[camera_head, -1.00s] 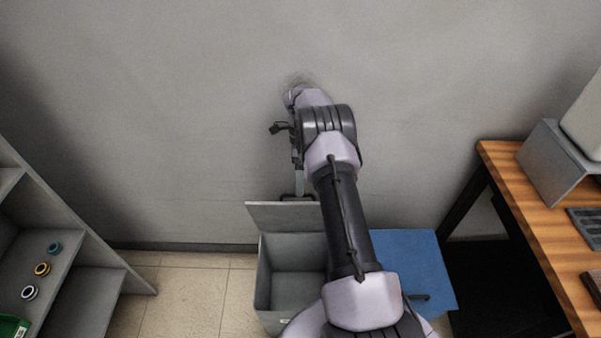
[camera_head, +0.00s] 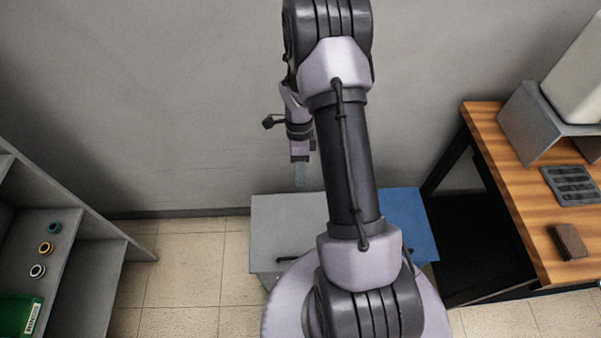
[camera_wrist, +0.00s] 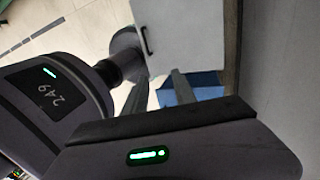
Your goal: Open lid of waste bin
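The grey waste bin (camera_head: 266,277) stands on the floor at the middle of the head view, partly hidden by my arm. Its flat grey lid (camera_head: 275,225) lies closed on top, with a dark handle (camera_head: 287,258) near the front edge. The wrist view also shows the pale lid (camera_wrist: 185,35) and its handle (camera_wrist: 146,40). My gripper (camera_head: 299,175) points down above the lid's back part, apart from it and away from the handle. In the wrist view its two dark fingers (camera_wrist: 161,88) are apart with nothing between them.
A blue-topped bin (camera_head: 410,215) stands right beside the grey one. A wooden table (camera_head: 505,190) is at the right. A grey shelf (camera_head: 75,275) with several rings and a green box (camera_head: 18,315) is at the left. The wall is close behind the bins.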

